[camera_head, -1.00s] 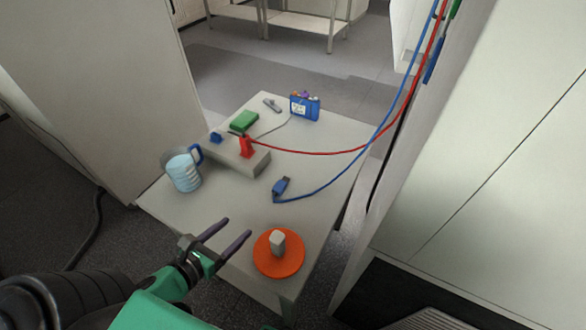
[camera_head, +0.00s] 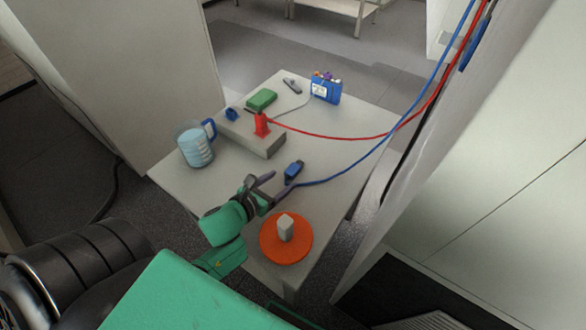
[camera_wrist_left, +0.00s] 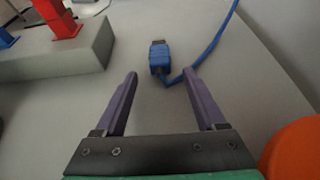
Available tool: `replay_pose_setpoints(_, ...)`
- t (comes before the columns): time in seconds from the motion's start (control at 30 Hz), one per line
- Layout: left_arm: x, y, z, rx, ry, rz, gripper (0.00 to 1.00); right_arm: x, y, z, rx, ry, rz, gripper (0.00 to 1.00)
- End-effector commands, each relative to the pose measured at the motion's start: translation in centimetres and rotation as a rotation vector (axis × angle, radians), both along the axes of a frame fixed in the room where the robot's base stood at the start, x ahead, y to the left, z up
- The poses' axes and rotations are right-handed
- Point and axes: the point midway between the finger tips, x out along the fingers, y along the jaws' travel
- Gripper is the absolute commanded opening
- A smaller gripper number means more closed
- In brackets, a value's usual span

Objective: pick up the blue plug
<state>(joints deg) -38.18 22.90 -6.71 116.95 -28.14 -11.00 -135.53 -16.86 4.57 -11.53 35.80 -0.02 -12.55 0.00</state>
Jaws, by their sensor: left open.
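The blue plug (camera_head: 294,171) lies on the small grey table (camera_head: 333,203), with its blue cable running off to the right and up. It also shows in the left wrist view (camera_wrist_left: 159,58), just beyond the fingertips and between their lines, nearer the right finger. My left gripper (camera_head: 272,183) is open and empty, low over the table, close to the plug on its near side. Its purple fingers also show in the left wrist view (camera_wrist_left: 160,78). I cannot tell whether a finger touches the cable. My right gripper is not in view.
An orange disc (camera_head: 268,252) with a grey block stands at the near corner. A grey box (camera_head: 262,148) with a red plug (camera_head: 262,125) sits left of the blue plug. A light blue jug (camera_head: 196,148) is at the left edge. A tall cabinet (camera_head: 480,190) stands right.

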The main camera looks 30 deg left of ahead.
Motion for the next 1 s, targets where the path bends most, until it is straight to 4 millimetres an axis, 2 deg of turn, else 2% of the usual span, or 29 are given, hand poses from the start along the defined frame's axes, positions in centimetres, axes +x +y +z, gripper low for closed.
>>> replay_pose_setpoints(0.03, 0.9, -0.1, -0.1, -0.003, -0.004, 0.002, 0.72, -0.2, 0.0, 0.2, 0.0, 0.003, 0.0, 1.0)
replay_pose_setpoints(0.13, 1.9, -0.3, -0.6, -0.002, -0.002, -0.001, 0.72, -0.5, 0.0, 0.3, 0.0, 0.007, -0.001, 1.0)
replay_pose_setpoints(0.33, 2.0, -0.4, -0.9, 0.0, 0.0, -0.001, 0.72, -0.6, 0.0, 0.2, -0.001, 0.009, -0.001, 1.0)
replay_pose_setpoints(0.37, 2.0, -0.4, -0.9, 0.0, 0.0, -0.001, 0.69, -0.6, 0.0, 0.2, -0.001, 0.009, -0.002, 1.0)
replay_pose_setpoints(0.5, 2.0, -0.4, -0.8, -0.001, -0.001, -0.001, 0.15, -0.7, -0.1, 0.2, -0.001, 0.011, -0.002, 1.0)
replay_pose_setpoints(0.53, 2.0, -0.4, -0.9, -0.001, -0.001, -0.001, 0.04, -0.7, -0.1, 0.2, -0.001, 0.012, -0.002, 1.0)
replay_pose_setpoints(0.57, 2.0, -0.4, -0.8, -0.001, -0.001, -0.001, 0.0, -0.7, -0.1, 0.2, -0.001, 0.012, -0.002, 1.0)
replay_pose_setpoints(0.87, 2.0, -0.3, -0.6, -0.001, -0.001, -0.001, 0.0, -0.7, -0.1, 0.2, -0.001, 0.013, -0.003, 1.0)
replay_pose_setpoints(1.0, 2.0, -0.3, 0.6, 0.002, -0.001, -0.003, 0.0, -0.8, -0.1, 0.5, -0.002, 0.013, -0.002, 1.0)
